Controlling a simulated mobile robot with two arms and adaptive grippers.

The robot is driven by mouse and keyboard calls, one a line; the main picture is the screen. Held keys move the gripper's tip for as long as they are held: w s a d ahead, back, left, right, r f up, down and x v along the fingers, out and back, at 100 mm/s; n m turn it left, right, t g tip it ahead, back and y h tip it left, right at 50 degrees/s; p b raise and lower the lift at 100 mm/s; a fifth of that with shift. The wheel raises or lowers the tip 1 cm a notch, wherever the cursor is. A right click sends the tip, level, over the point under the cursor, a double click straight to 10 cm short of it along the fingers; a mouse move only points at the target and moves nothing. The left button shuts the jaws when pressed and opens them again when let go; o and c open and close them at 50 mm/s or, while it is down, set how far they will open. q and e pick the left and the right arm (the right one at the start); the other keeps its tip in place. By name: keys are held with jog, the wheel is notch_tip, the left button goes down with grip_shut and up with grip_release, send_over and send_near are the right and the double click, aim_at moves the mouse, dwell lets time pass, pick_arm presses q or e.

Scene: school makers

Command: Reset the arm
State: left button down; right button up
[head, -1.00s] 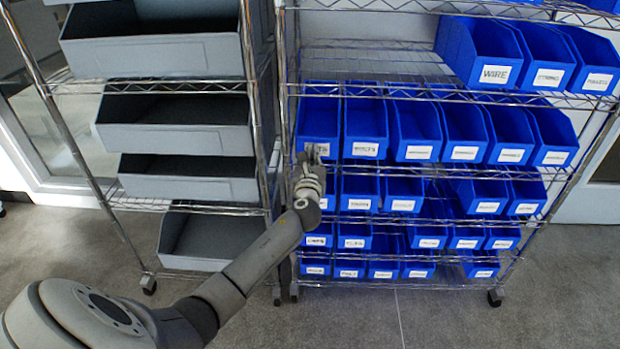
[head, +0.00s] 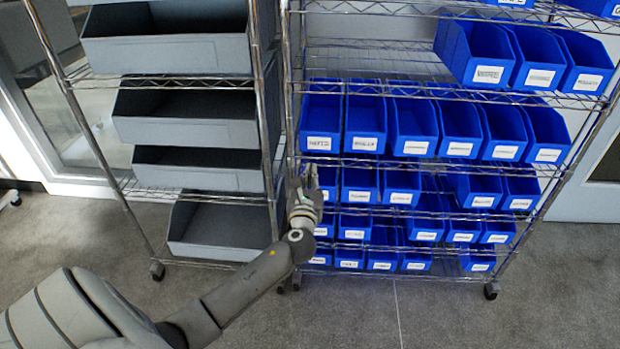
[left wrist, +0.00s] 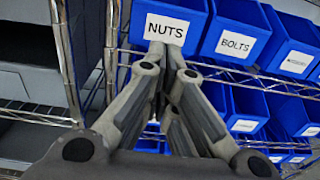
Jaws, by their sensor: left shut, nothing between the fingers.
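My left gripper (head: 308,180) reaches toward the left end of the blue-bin rack in the head view. In the left wrist view its fingers (left wrist: 167,55) are together at the tips with nothing between them. They point at the label of the blue bin marked NUTS (left wrist: 175,25), which also shows in the head view (head: 321,138). Whether the fingertips touch that bin I cannot tell. The bin marked BOLTS (left wrist: 238,38) is just to its right. My right gripper is in neither view.
A wire rack holds several labelled blue bins (head: 411,140). A second rack on the left holds large grey bins (head: 185,132). A chrome post (head: 288,90) stands close to my left gripper. The grey floor (head: 420,315) in front is clear.

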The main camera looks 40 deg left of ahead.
pick_arm(q)
jog(key=shift+s+d, duration=0.35)
jog(key=shift+s, duration=0.3)
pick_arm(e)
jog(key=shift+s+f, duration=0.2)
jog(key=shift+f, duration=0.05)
pick_arm(q)
jog(key=shift+f, duration=0.15)
